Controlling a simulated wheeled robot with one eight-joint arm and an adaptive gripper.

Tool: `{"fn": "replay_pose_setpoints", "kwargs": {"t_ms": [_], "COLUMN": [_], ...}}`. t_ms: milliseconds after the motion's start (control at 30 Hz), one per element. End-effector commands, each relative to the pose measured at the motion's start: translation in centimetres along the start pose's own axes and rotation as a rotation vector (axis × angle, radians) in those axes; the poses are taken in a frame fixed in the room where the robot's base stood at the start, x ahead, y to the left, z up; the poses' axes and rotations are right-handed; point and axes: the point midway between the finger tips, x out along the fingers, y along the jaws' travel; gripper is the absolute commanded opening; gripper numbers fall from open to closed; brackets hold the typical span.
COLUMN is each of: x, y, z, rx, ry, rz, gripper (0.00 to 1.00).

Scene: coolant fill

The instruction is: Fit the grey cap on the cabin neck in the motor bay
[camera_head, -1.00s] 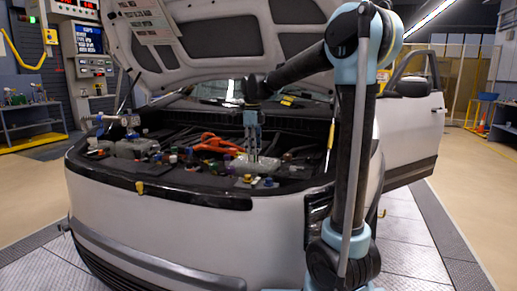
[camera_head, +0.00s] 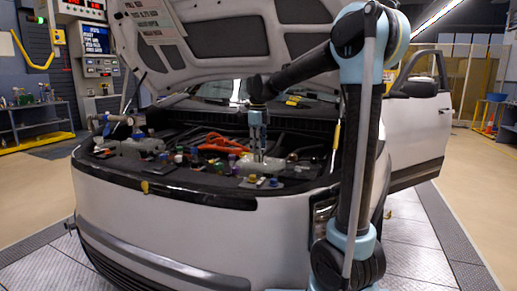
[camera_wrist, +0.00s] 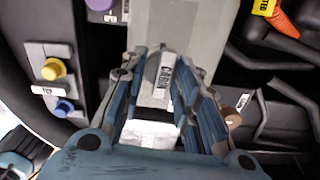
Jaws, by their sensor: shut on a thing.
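My gripper (camera_head: 257,156) points down into the motor bay (camera_head: 200,176) in the head view. In the wrist view my gripper (camera_wrist: 172,68) has its blue fingers closed in on a grey piece, which I take to be the grey cap (camera_wrist: 157,92). A label reading CABIN (camera_wrist: 165,72) shows between the fingertips, over a grey surface. The cabin neck itself is not clearly visible; the fingers and held piece cover that spot. I cannot tell whether the cap is touching or seated on the neck. A pale block (camera_wrist: 150,133) shows between the fingers, nearer the camera.
A yellow cap (camera_wrist: 53,68) and a blue cap (camera_wrist: 64,108) stand left in the wrist view. A purple cap (camera_wrist: 100,4) is at the top, a brown one (camera_wrist: 230,118) to the right. Hoses lie right. The raised hood (camera_head: 225,40) hangs over the bay.

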Motion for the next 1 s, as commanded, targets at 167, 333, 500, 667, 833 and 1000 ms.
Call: {"fn": "replay_pose_setpoints", "kwargs": {"t_ms": [167,333,500,667,833,1000], "x": [0.25,0.26,0.25,0.25,0.24,0.24], "y": [-0.05,-0.04,0.02,0.00,-0.03,-0.05], "z": [-0.06,-0.04,0.03,0.03,0.01,0.00], "rx": [0.149,0.206,0.204,0.239,0.383,0.476], "ry": [0.001,0.002,0.002,0.002,0.002,0.002], "rz": [-0.002,-0.002,-0.003,-0.003,-0.003,-0.004], "gripper": [0.08,0.08,0.09,0.09,0.09,0.09]}}
